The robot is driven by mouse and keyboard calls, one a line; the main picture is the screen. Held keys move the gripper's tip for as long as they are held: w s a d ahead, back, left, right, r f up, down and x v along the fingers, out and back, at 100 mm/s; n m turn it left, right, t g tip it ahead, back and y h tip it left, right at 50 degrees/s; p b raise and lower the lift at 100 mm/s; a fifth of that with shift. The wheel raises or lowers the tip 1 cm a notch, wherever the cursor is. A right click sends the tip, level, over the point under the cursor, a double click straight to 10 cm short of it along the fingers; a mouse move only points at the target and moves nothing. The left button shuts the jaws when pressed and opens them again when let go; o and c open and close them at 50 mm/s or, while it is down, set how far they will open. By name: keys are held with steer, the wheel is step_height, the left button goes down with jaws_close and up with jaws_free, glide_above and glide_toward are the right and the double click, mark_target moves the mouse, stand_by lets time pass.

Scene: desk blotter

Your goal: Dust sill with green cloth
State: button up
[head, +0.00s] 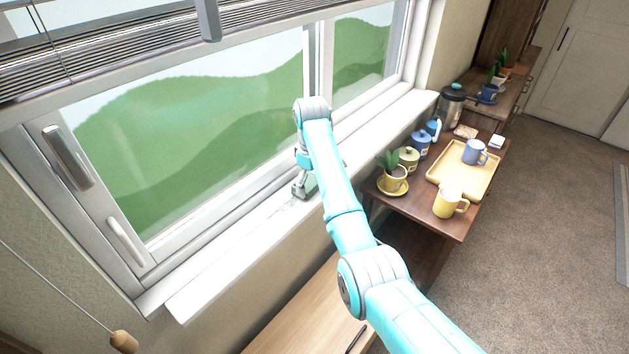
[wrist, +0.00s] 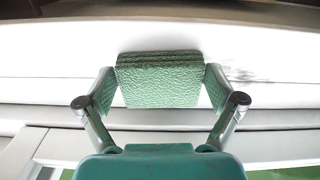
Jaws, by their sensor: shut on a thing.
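The green cloth (wrist: 160,80) is a folded, textured pad held between the two fingers of my gripper (wrist: 160,88) in the wrist view. The white sill (wrist: 60,65) spreads behind and around it. Faint grey marks show on the sill to the right of the cloth. In the head view my gripper (head: 303,189) points down at the white window sill (head: 235,245), around the middle of its length. The cloth is small and partly hidden by the gripper there. I cannot tell for certain whether it touches the sill.
The closed window (head: 200,130) rises right behind the sill. A wooden side table (head: 425,212) at the right holds a potted plant (head: 392,172), a yellow mug (head: 449,202), a tray (head: 480,184) with a blue mug (head: 474,152), and jars. A blind cord with a wooden knob (head: 123,341) hangs at lower left.

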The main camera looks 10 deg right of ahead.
steer(key=shift+s+a+f, duration=0.1)
steer(key=shift+s+a, duration=0.45)
steer(key=shift+a, duration=0.25)
steer(key=shift+s+a+f, duration=0.1)
steer(key=shift+s+a, duration=0.45)
steer(key=shift+a, duration=0.2)
steer(key=shift+r, duration=0.1)
steer(key=shift+w+d, duration=1.2)
steer(key=shift+d, duration=0.4)
steer(key=shift+w+d, duration=1.15)
steer(key=shift+d, duration=0.5)
steer(key=shift+w+d, duration=1.2)
steer(key=shift+d, duration=0.4)
steer(key=shift+w+d, duration=0.75)
steer(key=shift+d, duration=0.25)
steer(key=shift+d+f, duration=0.25)
steer(key=shift+f, duration=0.05)
steer(key=shift+r, duration=0.1)
steer(key=shift+w+r, duration=0.15)
steer(key=shift+r, duration=2.85)
steer(key=shift+r, duration=0.15)
